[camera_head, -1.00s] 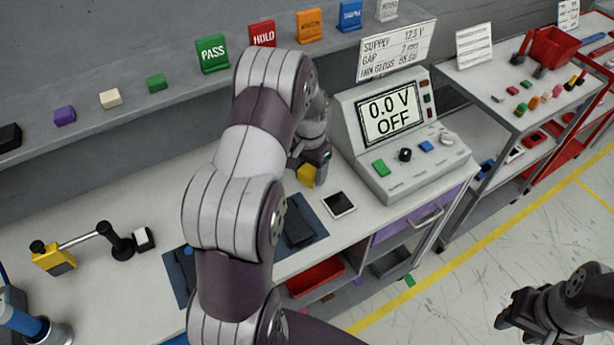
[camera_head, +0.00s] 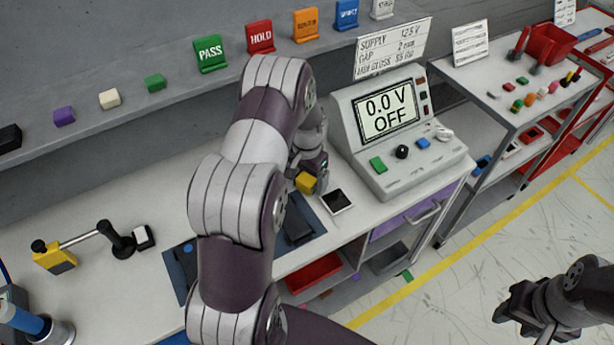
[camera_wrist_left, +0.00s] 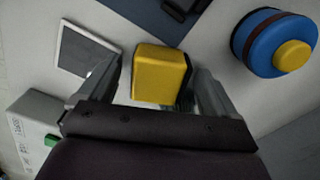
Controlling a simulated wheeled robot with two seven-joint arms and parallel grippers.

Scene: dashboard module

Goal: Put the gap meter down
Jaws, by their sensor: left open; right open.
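A small yellow block with a dark side, which I take to be the gap meter (camera_head: 306,183), is at the bench beside the white-framed dark square. It also shows in the left wrist view (camera_wrist_left: 160,76), between the two fingers. My left gripper (camera_head: 311,178) is open around it, pointing down, with a finger on either side. It looks to be at bench level, but its underside is hidden, so contact is unclear. My right gripper (camera_head: 522,308) is open and empty, out over the floor at the lower right.
A white-framed dark square (camera_head: 336,202) and a dark blue mat (camera_head: 312,218) lie close by. The supply unit (camera_head: 390,130) reads 0.0 V OFF. A blue round object with a yellow top (camera_wrist_left: 272,45) stands near the left gripper. A yellow stand (camera_head: 55,258) is at left.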

